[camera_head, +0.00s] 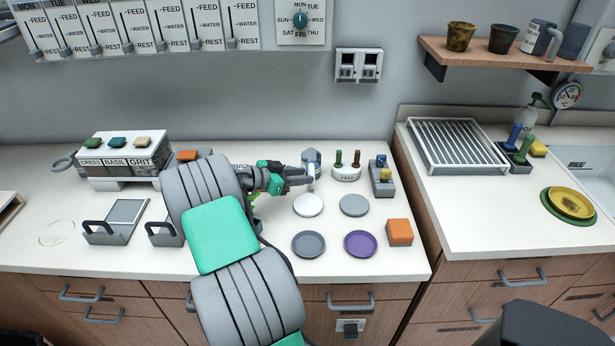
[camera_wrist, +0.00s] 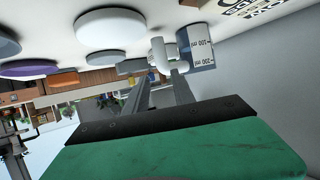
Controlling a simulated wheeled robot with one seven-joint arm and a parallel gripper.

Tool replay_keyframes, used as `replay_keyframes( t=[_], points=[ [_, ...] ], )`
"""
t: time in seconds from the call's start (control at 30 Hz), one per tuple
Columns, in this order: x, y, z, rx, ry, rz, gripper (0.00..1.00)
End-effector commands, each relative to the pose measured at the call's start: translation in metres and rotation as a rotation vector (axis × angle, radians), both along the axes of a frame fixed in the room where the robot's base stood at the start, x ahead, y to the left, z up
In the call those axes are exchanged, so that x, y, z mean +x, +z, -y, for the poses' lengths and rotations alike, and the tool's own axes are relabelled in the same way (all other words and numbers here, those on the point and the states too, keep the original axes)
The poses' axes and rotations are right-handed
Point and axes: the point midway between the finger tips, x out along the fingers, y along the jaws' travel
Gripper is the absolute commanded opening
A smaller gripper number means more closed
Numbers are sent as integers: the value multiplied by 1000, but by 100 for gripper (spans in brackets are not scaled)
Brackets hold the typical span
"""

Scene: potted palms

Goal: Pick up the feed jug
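A small blue-grey jug (camera_head: 311,158) with a pale handle stands at the back of the white counter. In the wrist view the jug (camera_wrist: 198,46) shows millilitre marks, and its white handle (camera_wrist: 160,54) points toward me. My gripper (camera_head: 304,179) is stretched out to the right, low over the counter, just in front of the jug. In the wrist view my gripper (camera_wrist: 164,78) has its two fingers apart, with the handle at or just beyond their tips. I cannot tell whether the fingers touch the handle.
Right of the jug stands a white FEED holder (camera_head: 346,174) with two pegs, then a grey block holder (camera_head: 382,180). In front lie a white disc (camera_head: 308,205), a grey disc (camera_head: 354,205), a dark grey plate (camera_head: 308,244), a purple plate (camera_head: 360,243) and an orange block (camera_head: 399,231).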

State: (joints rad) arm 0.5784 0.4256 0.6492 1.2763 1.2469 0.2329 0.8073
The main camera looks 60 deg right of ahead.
Motion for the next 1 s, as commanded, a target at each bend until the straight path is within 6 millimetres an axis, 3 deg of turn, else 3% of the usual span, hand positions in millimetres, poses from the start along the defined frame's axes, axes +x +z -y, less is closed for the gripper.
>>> replay_keyframes(
  t=[0.1,0.37,0.8,1.0],
  points=[
    [3,-22,-2,0,7,0,31],
    [2,-37,1,0,8,0,31],
    [-28,-55,60,2,3,-1,31],
    [-31,-58,66,1,6,1,31]
  ],
)
